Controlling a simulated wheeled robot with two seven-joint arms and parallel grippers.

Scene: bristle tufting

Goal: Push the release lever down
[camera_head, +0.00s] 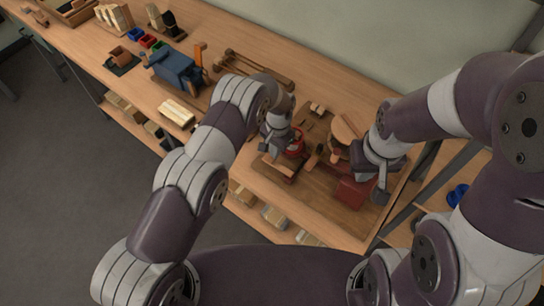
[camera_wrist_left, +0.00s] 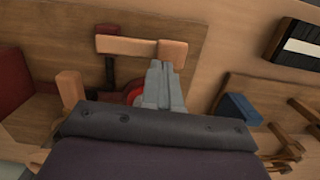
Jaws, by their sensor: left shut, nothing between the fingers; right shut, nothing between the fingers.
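My left gripper (camera_head: 273,150) is shut and empty, low over the wooden fixture in the middle of the bench. In the left wrist view its closed fingertips (camera_wrist_left: 158,66) are just at a light wooden crossbar (camera_wrist_left: 128,46) with a thicker end block (camera_wrist_left: 173,53); I cannot tell whether they touch. This bar may be the release lever, but nothing marks it. My right gripper (camera_head: 379,190) is shut and empty above a dark red block (camera_head: 352,192).
A round wooden disc (camera_head: 346,127) lies between my grippers. A blue device (camera_head: 176,66) with an upright orange piece (camera_head: 199,54) stands further left on the bench. A pale bristle-like block (camera_head: 177,112) lies near the front edge. Wooden rails (camera_head: 258,68) lie behind my left wrist.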

